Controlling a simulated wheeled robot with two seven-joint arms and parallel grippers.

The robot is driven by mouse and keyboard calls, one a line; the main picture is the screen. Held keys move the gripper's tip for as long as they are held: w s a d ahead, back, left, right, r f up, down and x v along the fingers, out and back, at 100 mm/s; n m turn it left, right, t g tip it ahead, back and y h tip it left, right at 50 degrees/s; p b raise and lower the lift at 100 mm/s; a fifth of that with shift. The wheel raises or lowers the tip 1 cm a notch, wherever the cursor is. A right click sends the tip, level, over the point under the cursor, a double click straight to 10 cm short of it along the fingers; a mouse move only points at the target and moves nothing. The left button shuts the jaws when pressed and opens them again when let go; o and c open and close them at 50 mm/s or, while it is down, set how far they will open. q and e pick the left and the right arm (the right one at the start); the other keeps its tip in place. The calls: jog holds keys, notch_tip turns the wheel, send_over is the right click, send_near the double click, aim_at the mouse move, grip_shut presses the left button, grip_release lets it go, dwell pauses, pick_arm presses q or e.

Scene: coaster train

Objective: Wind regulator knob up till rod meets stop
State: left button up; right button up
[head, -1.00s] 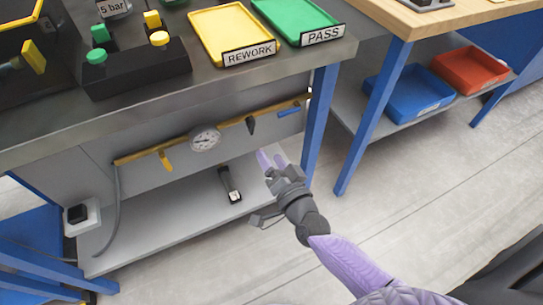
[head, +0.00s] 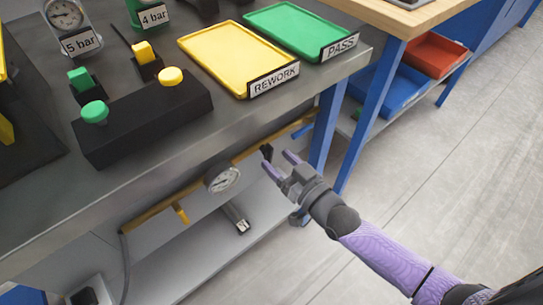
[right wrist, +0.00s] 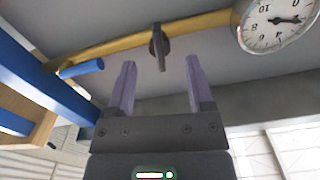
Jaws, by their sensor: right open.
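A yellow pipe runs under the front of the bench (head: 152,214); it also shows in the right wrist view (right wrist: 110,45). A dark handle or knob (head: 266,152) hangs on it; in the right wrist view this dark part (right wrist: 158,46) shows between and beyond my fingertips. I cannot tell whether it is the regulator knob. A round dial gauge (head: 222,178) sits on the pipe, at the upper right of the right wrist view (right wrist: 279,22). My right gripper (head: 279,163) is open and empty, just short of the dark part. I cannot make out a rod and stop. My left gripper is not in view.
A yellow lever (head: 181,213) and a blue-ended pipe (right wrist: 82,68) flank the gauge and dark part. The bench top (head: 222,122) overhangs, with a blue leg (head: 326,125) at right. A black box (head: 142,128) with green and yellow knobs and REWORK and PASS trays stand above.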

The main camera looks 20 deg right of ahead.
jog(key=shift+b+x, duration=0.3)
jog(key=shift+x, duration=0.8)
jog(key=shift+w, duration=0.15)
jog(key=c, duration=0.3)
grip_shut()
jog(key=shift+a+r+n+p, duration=0.1)
jog(key=shift+r+n+p, duration=0.2)
jog(key=shift+n+p, duration=0.45)
jog(key=shift+f, duration=0.25)
jog(key=shift+o, duration=0.8)
grip_release()
jog(key=shift+o, duration=0.7)
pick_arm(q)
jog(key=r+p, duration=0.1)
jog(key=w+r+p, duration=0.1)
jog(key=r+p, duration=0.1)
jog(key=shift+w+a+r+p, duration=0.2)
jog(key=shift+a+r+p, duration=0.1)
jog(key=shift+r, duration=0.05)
pick_arm(e)
jog(key=v, duration=1)
